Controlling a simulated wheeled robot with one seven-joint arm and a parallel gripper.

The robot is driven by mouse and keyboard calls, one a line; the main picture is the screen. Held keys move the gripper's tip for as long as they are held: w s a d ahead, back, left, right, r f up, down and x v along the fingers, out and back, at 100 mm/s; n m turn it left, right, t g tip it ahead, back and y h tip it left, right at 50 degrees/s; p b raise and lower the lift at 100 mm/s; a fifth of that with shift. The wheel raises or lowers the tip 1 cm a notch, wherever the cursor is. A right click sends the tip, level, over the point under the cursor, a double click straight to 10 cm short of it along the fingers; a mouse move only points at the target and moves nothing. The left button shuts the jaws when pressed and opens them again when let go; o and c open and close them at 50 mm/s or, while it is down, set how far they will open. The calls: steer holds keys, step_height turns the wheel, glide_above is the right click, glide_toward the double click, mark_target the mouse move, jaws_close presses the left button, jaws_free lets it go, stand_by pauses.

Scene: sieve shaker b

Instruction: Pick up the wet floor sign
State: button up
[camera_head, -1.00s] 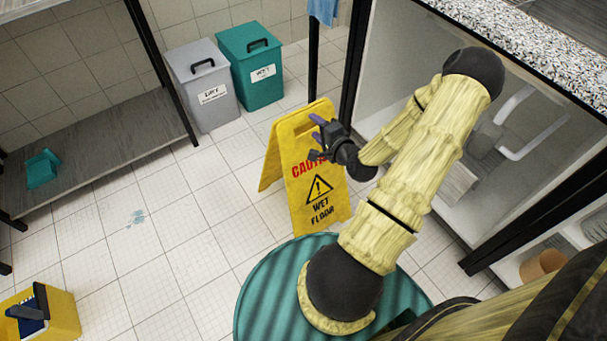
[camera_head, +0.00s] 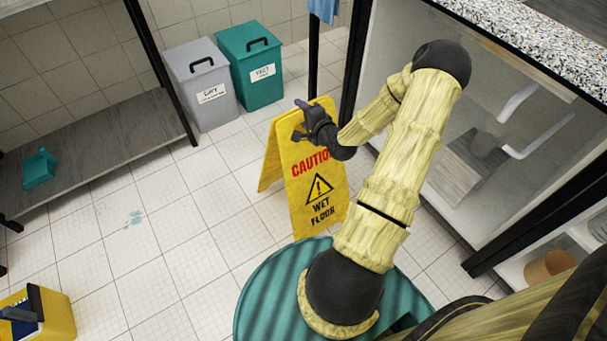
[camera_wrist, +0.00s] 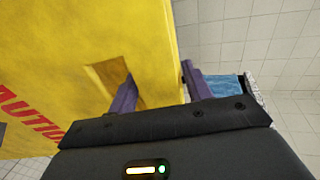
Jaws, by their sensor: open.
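The yellow wet floor sign (camera_head: 318,190) stands upright and unfolded on the tiled floor, its "CAUTION WET FLOOR" face toward me. In the wrist view the yellow panel (camera_wrist: 60,60) fills the left half, with the handle slot (camera_wrist: 104,72) near its top edge. My gripper (camera_head: 302,120) is at the sign's top, partly covering it. In the wrist view my gripper (camera_wrist: 157,74) is open, one purple finger at the slot and the other past the top edge. The top strip of the sign lies between them. I cannot tell how deep the finger reaches into the slot.
A grey bin (camera_head: 200,80) and a teal bin (camera_head: 249,68) stand behind the sign. A counter with a black frame (camera_head: 358,60) is close on the right. A yellow bucket (camera_head: 60,310) is at lower left. The floor left of the sign is clear, with a small bluish puddle (camera_head: 134,217).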

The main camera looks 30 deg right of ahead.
steer(key=shift+w+f, duration=0.15)
steer(key=shift+w, duration=0.3)
jaws_close()
